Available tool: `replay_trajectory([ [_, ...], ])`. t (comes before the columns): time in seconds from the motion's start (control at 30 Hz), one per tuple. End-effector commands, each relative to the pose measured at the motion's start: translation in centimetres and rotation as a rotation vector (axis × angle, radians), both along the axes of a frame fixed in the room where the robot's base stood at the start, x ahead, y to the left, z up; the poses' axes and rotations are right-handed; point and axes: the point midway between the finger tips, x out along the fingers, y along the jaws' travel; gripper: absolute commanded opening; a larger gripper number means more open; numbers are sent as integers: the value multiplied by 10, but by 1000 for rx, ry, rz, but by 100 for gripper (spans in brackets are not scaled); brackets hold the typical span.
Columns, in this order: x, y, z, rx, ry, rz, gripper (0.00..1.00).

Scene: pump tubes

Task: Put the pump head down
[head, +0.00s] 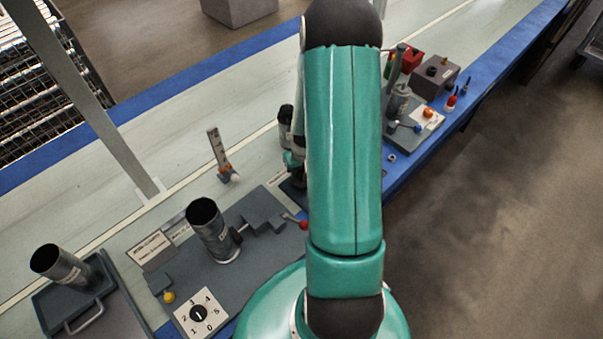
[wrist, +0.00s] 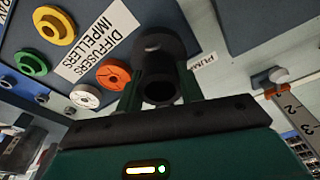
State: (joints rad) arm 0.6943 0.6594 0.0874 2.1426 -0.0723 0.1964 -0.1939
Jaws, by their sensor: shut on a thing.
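The pump head (wrist: 158,62) is a dark, round, hollow part in the upper middle of the wrist view. My gripper (wrist: 158,95) has its two green fingers on either side of it and is shut on it. In the head view my green arm covers most of this area. Only a bit of my gripper (head: 292,158) shows at the arm's left edge, beside a dark cylinder (head: 286,114) that may be the pump head. Whether the pump head touches the surface below cannot be told.
A dark board in the wrist view bears yellow (wrist: 54,26), orange (wrist: 114,74) and green rings by a diffusers and impellers label (wrist: 98,38). A small pump label (wrist: 203,60) lies to the right. The head view shows an upright tube (head: 212,230) and a numbered dial (head: 200,314).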

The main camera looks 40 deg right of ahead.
Motion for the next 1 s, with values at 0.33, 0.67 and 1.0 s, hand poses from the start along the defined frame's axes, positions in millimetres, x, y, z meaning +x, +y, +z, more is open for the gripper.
replay_trajectory([
  [0.33,0,1,-18,0,-1,1,10],
  [0.67,-1,1,-22,0,1,1,59],
  [1.0,0,1,-19,0,0,1,59],
])
